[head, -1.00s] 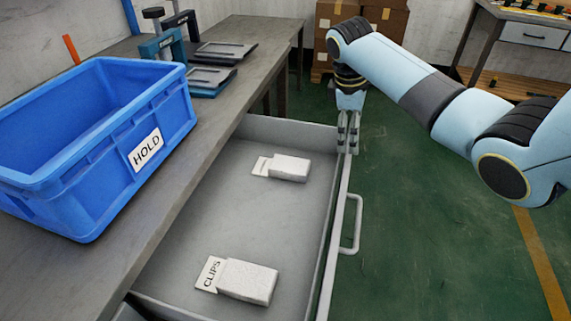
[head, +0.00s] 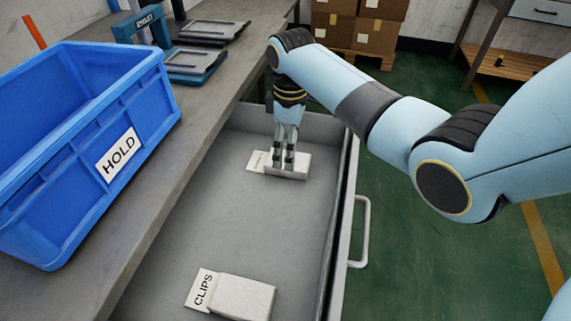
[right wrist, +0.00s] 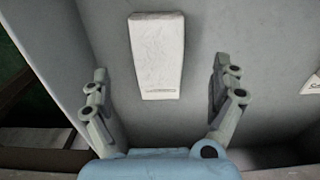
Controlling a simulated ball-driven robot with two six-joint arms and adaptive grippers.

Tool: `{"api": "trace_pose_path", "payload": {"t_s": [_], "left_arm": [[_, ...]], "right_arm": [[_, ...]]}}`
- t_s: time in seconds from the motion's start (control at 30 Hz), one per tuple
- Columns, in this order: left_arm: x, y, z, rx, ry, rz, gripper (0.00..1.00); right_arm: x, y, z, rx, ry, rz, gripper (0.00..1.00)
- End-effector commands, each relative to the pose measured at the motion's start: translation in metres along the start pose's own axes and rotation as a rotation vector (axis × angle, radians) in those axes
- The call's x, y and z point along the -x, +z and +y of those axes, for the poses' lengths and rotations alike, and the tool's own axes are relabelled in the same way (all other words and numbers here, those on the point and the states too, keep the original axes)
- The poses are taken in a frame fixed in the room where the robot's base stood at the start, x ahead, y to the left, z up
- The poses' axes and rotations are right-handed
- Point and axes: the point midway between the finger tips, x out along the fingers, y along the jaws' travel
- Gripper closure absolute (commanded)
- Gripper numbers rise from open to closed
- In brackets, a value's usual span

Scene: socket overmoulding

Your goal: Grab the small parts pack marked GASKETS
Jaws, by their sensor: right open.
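Two white packs lie in the open grey drawer (head: 230,215). The far pack (head: 302,166) has a small tag (head: 257,160) on its left whose marking is too small to read. The near pack (head: 243,297) has a tag reading CLIPS (head: 204,290). No GASKETS wording is legible. My right gripper (head: 283,174) is over the far pack in the head view and partly covers it. In the right wrist view, the right gripper (right wrist: 157,82) is open, with a white pack (right wrist: 157,55) ahead between its fingers, not gripped. My left gripper is out of view.
A blue crate marked HOLD (head: 150,120) stands on the grey bench left of the drawer. Tool stands (head: 195,65) sit further back on the bench. The drawer's right wall and handle (head: 361,232) border green floor. The drawer's middle is clear.

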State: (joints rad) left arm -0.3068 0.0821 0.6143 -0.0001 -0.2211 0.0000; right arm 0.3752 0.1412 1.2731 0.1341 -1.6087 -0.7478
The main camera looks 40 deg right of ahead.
Motion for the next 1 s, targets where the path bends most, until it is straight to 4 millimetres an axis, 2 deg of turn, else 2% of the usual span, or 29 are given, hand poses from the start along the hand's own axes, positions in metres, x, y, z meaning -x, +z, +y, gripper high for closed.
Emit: {"api": "trace_pose_path", "payload": {"t_s": [0.33,0.47,0.67,1.0], "left_arm": [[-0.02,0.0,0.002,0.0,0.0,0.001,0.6],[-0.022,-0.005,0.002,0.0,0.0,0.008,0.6],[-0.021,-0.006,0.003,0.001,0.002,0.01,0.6],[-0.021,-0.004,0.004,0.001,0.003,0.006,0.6]], "right_arm": [[-0.048,-0.005,0.002,0.0,-0.001,-0.002,0.06],[-0.055,-0.005,0.003,0.001,0.001,0.0,0.06],[-0.054,-0.005,0.003,0.001,0.002,0.001,0.06],[-0.054,-0.005,0.003,0.0,0.001,0.0,0.49]]}}
